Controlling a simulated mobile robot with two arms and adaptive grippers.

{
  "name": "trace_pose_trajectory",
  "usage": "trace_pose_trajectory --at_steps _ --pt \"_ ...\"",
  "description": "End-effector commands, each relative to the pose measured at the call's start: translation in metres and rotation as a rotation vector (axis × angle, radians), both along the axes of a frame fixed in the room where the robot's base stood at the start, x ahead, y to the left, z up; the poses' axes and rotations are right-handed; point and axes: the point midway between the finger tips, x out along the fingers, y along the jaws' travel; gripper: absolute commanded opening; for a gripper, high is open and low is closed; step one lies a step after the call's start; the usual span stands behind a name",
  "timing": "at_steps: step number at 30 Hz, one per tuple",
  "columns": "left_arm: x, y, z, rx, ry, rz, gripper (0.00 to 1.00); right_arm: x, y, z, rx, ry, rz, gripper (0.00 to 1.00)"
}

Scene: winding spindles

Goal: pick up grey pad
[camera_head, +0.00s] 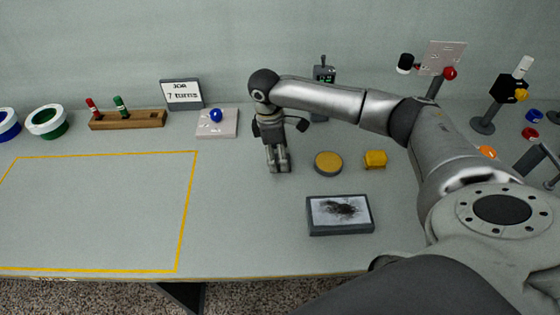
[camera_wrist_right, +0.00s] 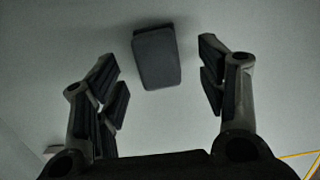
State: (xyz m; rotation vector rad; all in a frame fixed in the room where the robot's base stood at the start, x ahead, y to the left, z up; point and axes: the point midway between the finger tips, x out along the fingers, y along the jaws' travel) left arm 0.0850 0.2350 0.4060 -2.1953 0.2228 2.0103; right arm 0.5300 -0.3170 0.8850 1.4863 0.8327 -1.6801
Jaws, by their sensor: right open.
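The grey pad (camera_wrist_right: 157,57) is a small dark grey block with rounded edges. In the right wrist view it lies on the table between the fingertips, towards the top of the picture and apart from both fingers. My right gripper (camera_wrist_right: 162,75) is open and empty above the table. In the head view, my right gripper (camera_head: 278,170) points down right of the yellow outline, and I cannot make out the pad there; the gripper seems to hide it. My left gripper is not in view.
A yellow disc (camera_head: 328,163) and a yellow block (camera_head: 375,160) stand right of the gripper. A framed tray (camera_head: 318,229) with dark fibres lies in front. A white plate (camera_head: 204,131) with a blue ball is behind left. The yellow-outlined area (camera_head: 187,210) is empty.

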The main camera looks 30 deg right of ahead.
Motion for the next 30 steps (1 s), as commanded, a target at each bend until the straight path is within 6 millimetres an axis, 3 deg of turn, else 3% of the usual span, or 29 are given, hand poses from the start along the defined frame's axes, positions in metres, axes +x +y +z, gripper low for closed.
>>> trace_pose_trajectory --at_steps 6,15,26,30 --pt "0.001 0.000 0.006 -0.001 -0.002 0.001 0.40 -0.002 -0.006 -0.028 0.000 0.002 0.001 0.65" --pt "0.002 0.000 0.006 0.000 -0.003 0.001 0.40 -0.002 -0.007 -0.033 0.000 0.000 0.001 0.64" --pt "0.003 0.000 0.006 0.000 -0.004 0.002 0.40 -0.002 -0.007 -0.032 0.000 0.000 0.001 0.18" --pt "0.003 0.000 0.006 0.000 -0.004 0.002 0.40 -0.002 -0.007 -0.032 0.000 0.000 0.000 0.16"
